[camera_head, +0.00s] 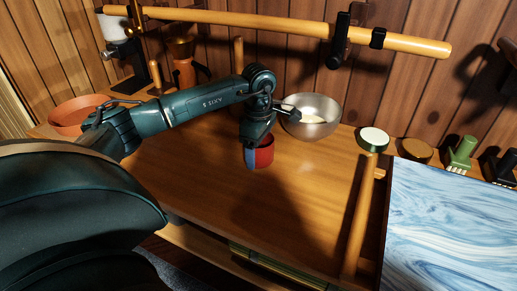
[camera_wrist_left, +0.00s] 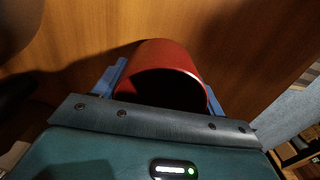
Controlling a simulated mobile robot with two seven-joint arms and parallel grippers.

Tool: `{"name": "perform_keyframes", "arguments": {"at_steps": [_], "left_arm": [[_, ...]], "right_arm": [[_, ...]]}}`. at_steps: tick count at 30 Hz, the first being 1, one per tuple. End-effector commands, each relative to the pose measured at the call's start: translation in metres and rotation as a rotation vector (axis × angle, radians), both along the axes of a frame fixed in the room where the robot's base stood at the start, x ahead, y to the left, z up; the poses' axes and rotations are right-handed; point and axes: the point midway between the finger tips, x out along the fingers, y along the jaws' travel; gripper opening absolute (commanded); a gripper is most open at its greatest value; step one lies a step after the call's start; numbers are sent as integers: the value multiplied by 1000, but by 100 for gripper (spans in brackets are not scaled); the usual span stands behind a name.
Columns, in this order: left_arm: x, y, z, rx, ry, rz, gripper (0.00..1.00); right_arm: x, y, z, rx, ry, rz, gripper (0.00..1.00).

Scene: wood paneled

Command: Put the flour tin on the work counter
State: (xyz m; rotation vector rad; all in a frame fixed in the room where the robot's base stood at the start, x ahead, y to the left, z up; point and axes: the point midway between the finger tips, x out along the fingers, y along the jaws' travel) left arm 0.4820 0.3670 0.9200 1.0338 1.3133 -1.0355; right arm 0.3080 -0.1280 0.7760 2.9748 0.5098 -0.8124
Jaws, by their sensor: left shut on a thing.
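The flour tin seems to be the red cylinder (camera_head: 265,153) at the middle of the wooden work counter (camera_head: 190,190); no label can be read. My left gripper (camera_head: 252,157) reaches it from above and is shut on it, with a blue finger along its near side. In the left wrist view the red tin (camera_wrist_left: 165,55) sits between the two blue fingers of the gripper (camera_wrist_left: 160,88), its open-looking dark end facing the palm. The tin is at or just above the counter top; I cannot tell whether it touches. My right gripper is not in view.
A metal bowl (camera_head: 313,117) stands just behind the tin. An orange bowl (camera_head: 78,114) is at the far left. A wooden rail (camera_head: 360,215) borders the counter's right side, beside a blue marbled surface (camera_head: 455,230). The front counter is clear.

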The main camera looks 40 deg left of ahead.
Motion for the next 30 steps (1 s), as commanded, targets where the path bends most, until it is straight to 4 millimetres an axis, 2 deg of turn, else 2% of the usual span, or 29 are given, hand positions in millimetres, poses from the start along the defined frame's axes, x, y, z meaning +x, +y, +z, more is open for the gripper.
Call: {"name": "perform_keyframes", "arguments": {"at_steps": [12,13,18,21,30], "left_arm": [[0,0,-9,0,-2,0,46],[0,0,-8,0,-1,0,73],[0,0,-8,0,-1,1,87],[0,0,-8,0,-1,1,93],[0,0,-1,0,-3,1,93]], "right_arm": [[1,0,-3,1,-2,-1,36],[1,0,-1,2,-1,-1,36],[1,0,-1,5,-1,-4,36],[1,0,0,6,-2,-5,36],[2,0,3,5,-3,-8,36]]}}
